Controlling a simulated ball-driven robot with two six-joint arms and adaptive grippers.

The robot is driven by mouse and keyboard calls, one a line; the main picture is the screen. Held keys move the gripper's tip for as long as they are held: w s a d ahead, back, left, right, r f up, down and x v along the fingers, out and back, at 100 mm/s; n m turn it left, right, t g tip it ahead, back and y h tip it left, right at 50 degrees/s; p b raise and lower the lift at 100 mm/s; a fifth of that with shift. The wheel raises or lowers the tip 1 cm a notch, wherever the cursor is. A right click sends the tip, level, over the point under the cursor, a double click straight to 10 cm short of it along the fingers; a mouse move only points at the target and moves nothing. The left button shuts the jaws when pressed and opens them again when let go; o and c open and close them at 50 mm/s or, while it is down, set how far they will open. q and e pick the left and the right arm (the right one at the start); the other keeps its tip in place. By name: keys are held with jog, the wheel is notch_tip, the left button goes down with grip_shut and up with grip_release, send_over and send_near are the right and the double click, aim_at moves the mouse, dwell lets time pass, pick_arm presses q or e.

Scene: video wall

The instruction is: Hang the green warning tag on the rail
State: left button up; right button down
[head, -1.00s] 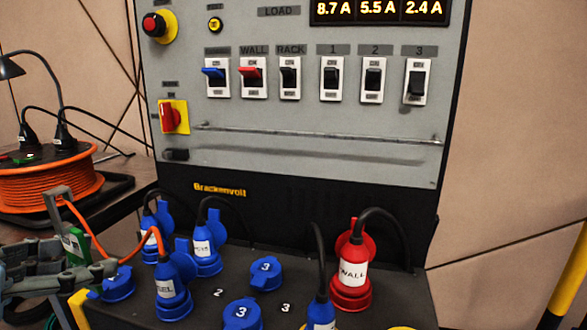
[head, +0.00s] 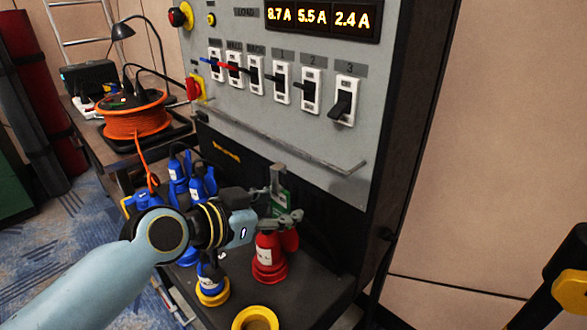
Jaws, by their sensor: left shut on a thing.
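The green warning tag (head: 281,203) has a pale grey hook-like top. It is upright in my left gripper (head: 287,214), which is shut on it above the red WALL plug. The rail (head: 290,145) is a thin grey bar across the lower front of the grey panel. The tag is below the rail in the picture and looks apart from it. The gripper's fingers partly hide the tag. My right gripper is not in view.
The red plug (head: 268,258) and several blue plugs (head: 202,185) stand on the dark ledge under the panel. A yellow-rimmed socket (head: 256,318) is at its front. Switches (head: 343,103) sit above the rail. An orange cable reel (head: 135,120) is at the left.

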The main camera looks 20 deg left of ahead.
pick_arm(q)
jog(key=shift+d+r+p, duration=0.1)
jog(key=shift+d+p, duration=0.4)
jog(key=shift+p, duration=0.65)
jog(key=shift+d+f, duration=0.15)
jog(key=shift+f, duration=0.05)
jog(key=shift+x, duration=0.95)
jog(key=r+b+x, duration=0.1)
jog(key=x, duration=0.6)
jog(key=shift+w+r, duration=0.2)
jog(key=shift+w, duration=0.2)
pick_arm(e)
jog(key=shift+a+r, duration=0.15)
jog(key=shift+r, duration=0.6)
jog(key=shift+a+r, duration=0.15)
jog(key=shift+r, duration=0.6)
pick_arm(q)
jog(key=shift+d, duration=0.1)
